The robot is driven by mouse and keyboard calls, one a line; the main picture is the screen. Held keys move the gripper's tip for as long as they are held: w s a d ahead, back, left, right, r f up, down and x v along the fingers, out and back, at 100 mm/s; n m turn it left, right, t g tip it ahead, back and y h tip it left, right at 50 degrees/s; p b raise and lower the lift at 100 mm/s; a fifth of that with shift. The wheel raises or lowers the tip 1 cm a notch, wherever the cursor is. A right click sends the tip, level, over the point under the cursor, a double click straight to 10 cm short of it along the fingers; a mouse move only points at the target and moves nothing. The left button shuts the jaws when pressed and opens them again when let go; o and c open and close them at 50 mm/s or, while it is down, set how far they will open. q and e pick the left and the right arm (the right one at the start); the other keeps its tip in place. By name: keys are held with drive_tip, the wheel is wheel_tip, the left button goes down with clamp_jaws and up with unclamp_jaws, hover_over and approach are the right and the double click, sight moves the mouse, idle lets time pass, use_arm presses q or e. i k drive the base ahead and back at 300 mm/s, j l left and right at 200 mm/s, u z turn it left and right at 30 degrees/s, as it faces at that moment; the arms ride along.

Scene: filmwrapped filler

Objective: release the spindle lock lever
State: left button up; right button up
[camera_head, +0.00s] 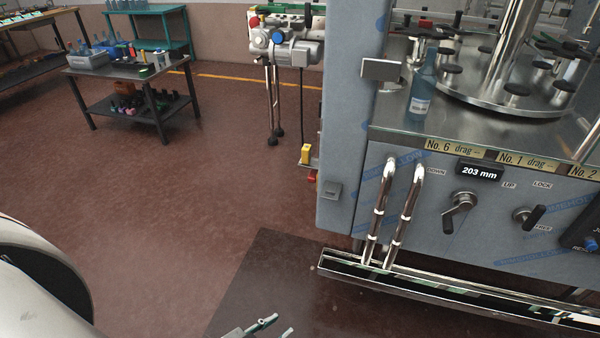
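The lock lever (535,216) is on the grey front panel of the filler at the right. It is a short black handle on a round metal hub, slanting up to the right. The label LOCK is above it, and a partly legible label, apparently FREE, is below it. My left gripper (276,330) shows only its fingertips at the bottom edge, with a gap between them and nothing seen in it. It is low and well to the left of the lever, far from touching it. My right gripper is out of view.
Two chrome pipes (392,215) and a metal trough (440,288) stand out before the panel. A blue bottle (422,88) stands on the filler deck. The floor at left is open.

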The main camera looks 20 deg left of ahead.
sight(529, 222)
drive_tip(key=j+z, duration=0.1)
drive_tip(key=j, duration=0.55)
drive_tip(key=k+j, duration=0.15)
drive_tip(key=j, duration=0.45)
drive_tip(key=j+z, duration=0.15)
drive_tip(key=j, duration=0.5)
drive_tip(key=k+j, duration=0.15)
drive_tip(key=j, duration=0.45)
drive_tip(key=i+l+z, duration=0.5)
drive_tip(key=l+z, duration=0.2)
drive_tip(key=i+l+z, duration=0.35)
